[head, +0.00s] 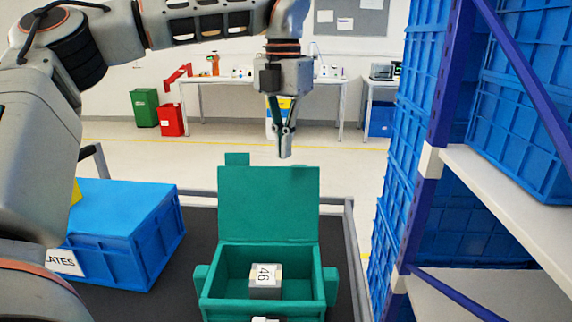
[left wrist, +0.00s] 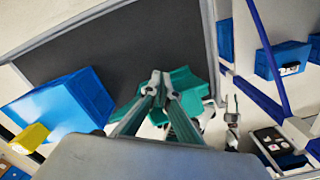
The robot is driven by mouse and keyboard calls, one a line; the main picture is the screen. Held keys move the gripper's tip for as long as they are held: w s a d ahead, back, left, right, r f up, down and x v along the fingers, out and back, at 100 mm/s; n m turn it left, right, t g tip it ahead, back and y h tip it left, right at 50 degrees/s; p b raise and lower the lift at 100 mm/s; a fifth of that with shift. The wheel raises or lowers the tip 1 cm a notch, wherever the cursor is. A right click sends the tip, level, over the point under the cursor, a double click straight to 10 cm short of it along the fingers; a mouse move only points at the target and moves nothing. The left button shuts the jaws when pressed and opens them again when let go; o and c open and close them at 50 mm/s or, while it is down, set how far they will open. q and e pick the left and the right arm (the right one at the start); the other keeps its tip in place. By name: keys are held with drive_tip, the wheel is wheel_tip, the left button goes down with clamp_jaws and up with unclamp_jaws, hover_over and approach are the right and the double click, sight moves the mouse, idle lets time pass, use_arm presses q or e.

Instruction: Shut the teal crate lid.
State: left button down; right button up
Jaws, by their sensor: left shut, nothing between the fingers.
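The teal crate (head: 210,308) stands on the dark cart top with its lid (head: 268,204) open, upright at the back. Inside the crate lies a grey block with a white label marked 46 (head: 265,281). My left gripper (head: 285,155) hangs above the lid's top edge, pointing down, shut and empty. In the left wrist view the gripper's fingers (left wrist: 157,85) overlap the teal crate (left wrist: 188,84) and hide part of it. I cannot tell from these views whether the gripper touches the lid.
A blue box (head: 125,230) with a label stands left of the crate on the dark cart top (head: 190,285); it also shows in the left wrist view (left wrist: 62,110). A shelf rack (head: 425,190) with blue crates stands close on the right. A workbench (head: 255,80) is far behind.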

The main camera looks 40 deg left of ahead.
sight(282, 183)
drive_tip(key=shift+w, duration=0.1)
use_arm(q)
drive_tip(key=shift+f+b, duration=0.95)
drive_tip(key=shift+f, duration=1.35)
use_arm(e)
drive_tip(key=shift+s+f, duration=0.3)
drive_tip(key=shift+f, duration=0.55)
use_arm(q)
drive_tip(key=shift+s, duration=0.1)
